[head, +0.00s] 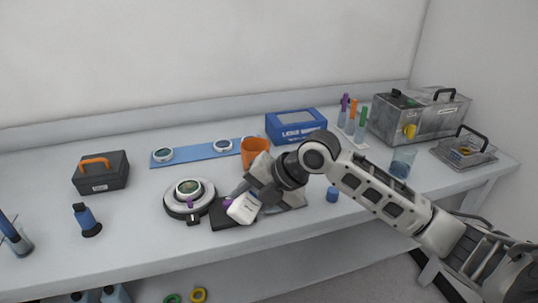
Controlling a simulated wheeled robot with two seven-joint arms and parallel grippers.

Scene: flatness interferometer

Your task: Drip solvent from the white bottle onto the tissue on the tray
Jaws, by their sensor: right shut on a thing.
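My right gripper (252,192) reaches in from the right and is shut on the white bottle (243,208). The bottle is strongly tilted, with a label on its side. It is over or just in front of a black pad (222,217) near the table's front edge. A flat grey tray (293,197) lies just right of the bottle, partly hidden under my right arm. I cannot make out the tissue; the gripper and arm may cover it. No drops can be seen. My left gripper is out of view.
A round stand with a lens (188,194) is close left of the bottle. An orange cup (254,150) stands behind the gripper. A small blue cylinder (333,194) and a beaker (402,162) are to the right.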

